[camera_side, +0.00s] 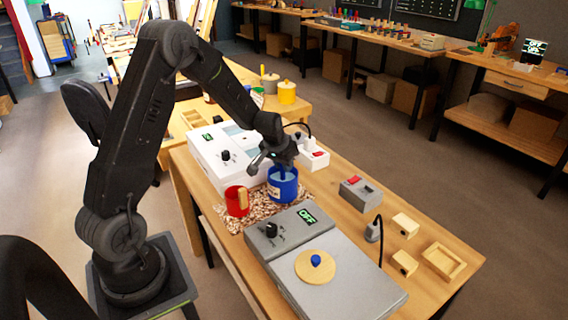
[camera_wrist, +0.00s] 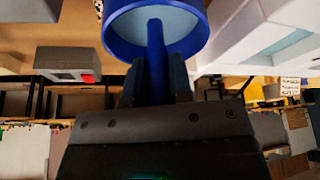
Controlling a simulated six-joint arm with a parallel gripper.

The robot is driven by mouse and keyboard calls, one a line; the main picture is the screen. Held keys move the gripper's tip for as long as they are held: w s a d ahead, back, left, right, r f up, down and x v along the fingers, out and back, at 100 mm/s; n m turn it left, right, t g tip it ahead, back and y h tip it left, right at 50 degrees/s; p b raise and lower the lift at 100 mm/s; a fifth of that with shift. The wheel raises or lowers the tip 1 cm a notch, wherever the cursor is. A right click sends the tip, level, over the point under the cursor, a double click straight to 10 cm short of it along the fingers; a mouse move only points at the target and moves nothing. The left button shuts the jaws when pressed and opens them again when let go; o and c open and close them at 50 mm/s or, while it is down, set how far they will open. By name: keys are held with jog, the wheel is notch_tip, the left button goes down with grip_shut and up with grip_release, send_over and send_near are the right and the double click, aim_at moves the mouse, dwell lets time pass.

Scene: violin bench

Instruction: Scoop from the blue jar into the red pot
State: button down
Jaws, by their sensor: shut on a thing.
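The blue jar (camera_side: 283,190) stands on a patch of speckled matting on the workbench, and its pale blue inside shows in the wrist view, where its rim (camera_wrist: 198,42) is at the top. My gripper (camera_side: 283,166) is right above the jar. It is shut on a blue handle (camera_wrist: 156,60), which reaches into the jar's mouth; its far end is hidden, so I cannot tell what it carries. The red pot (camera_side: 236,203) stands just left of the jar on the same matting, with a wooden-coloured piece on its side.
A white device (camera_side: 211,158) stands behind the pot. A grey device reading OFF (camera_side: 290,228) and a grey plate with a round wooden lid (camera_side: 317,266) are in front. A grey box (camera_side: 360,193), wooden blocks (camera_side: 405,224) and a small wooden tray (camera_side: 444,262) lie to the right.

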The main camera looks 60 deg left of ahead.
notch_tip(320, 180, up, 14)
dwell(1.1)
jog(key=shift+f, duration=0.15)
jog(key=s+a+f, duration=0.2)
jog(key=s, duration=1.3)
jog(key=w+d+f+m+g+y, duration=0.1)
jog(key=w+d+f+g+y, duration=0.1)
jog(key=f+g, duration=0.5)
jog(key=shift+w+d+f+g+y, duration=0.25)
jog(key=shift+w+f+g+y, duration=0.1)
jog(key=shift+w+g+y, duration=0.6)
dwell(0.4)
